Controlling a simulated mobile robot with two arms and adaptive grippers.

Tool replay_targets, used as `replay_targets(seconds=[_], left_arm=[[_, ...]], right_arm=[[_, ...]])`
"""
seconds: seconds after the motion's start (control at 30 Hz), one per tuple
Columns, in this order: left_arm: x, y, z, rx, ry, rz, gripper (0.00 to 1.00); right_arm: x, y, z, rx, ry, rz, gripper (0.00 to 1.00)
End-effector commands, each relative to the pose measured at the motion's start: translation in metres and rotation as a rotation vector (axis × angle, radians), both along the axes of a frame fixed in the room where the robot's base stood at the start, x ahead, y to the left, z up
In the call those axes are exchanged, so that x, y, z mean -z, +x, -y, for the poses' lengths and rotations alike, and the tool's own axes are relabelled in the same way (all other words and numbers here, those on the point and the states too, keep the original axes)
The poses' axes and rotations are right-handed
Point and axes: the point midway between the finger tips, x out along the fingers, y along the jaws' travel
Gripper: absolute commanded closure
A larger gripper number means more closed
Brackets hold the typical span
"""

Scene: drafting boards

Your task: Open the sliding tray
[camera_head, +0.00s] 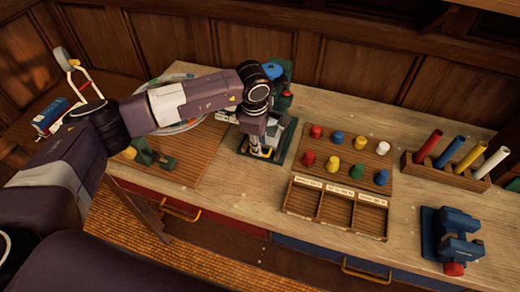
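My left arm reaches in from the left, and its gripper (263,152) points down over a green and grey device (283,135) on the wooden table. The fingertips are small and partly merged with the device, so I cannot tell whether they touch it or are open. The arm hides part of the device. No part is clearly recognizable as the sliding tray. Below the tabletop are a red drawer front with a brass handle (180,211) and a blue drawer front with a brass handle (366,272); both look shut. My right gripper is out of view.
A board with several coloured pegs (345,160) and a three-compartment wooden box (335,208) stand right of the device. Further right are a rack of coloured tubes (450,172) and a blue clamp-like tool (455,237). A wooden board (190,172) lies left. Panelling closes the back.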

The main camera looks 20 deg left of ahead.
Motion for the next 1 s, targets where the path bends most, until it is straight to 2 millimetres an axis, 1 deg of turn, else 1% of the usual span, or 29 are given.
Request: replay_targets(seconds=[0.03,0.2,0.3,0.4,0.57,1.0], left_arm=[[-0.013,-0.001,0.000,0.002,0.000,0.005,0.76],[-0.047,-0.007,0.000,0.001,-0.001,0.003,0.76],[-0.061,-0.010,0.000,0.001,0.000,0.002,0.76],[-0.070,-0.012,0.000,0.000,0.000,-0.001,0.76],[-0.076,-0.013,-0.001,-0.001,0.001,-0.001,0.76],[-0.076,-0.014,0.000,0.000,0.000,-0.002,0.76]], right_arm=[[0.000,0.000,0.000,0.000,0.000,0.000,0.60],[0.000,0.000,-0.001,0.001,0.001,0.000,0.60],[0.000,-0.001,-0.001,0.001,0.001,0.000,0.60],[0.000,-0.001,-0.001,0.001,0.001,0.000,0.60],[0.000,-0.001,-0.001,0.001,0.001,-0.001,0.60],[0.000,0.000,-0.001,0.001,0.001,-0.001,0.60]])
